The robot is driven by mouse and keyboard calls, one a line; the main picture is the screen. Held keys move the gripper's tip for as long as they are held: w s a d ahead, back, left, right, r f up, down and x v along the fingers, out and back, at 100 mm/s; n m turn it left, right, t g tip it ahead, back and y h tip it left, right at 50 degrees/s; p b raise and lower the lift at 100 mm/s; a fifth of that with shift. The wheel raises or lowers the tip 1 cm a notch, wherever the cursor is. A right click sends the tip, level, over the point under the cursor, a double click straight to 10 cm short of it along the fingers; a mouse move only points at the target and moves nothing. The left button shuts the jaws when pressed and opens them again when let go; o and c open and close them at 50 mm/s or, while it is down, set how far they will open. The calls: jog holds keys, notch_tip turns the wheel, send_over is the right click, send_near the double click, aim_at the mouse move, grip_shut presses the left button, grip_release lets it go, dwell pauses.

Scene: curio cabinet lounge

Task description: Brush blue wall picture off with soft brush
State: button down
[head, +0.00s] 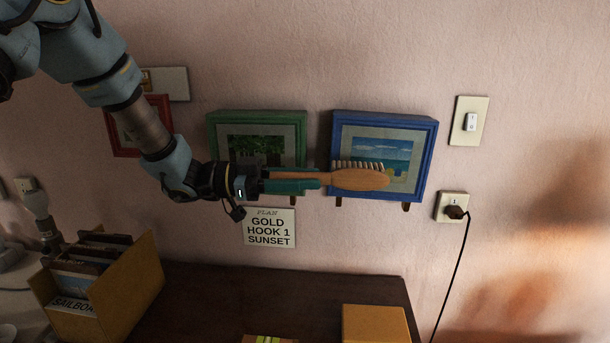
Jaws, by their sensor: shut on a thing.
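The blue wall picture (434,140) hangs on the pink wall right of centre. It has a blue frame, a pale mat and a beach scene. My gripper (322,182) is shut on the handle of the soft brush (360,180), which has an orange-brown wooden back and pale bristles pointing up. The brush overlaps the lower left part of the blue picture and hides some of its scene. I cannot tell whether the bristles touch the picture.
A green-framed picture (255,117) hangs just left, partly behind my gripper; a red-framed one (158,103) is farther left. A sign (269,228) reads "PLAN GOLD HOOK 1 SUNSET". Below stand a dark cabinet (230,300), a card box (135,290) and an orange box (375,323). A plug (455,212) with a cord is at right.

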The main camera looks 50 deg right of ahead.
dwell(0.3)
jog(key=shift+s+a, duration=0.45)
jog(key=shift+a, duration=0.2)
jog(key=shift+s+a, duration=0.45)
jog(key=shift+a, duration=0.15)
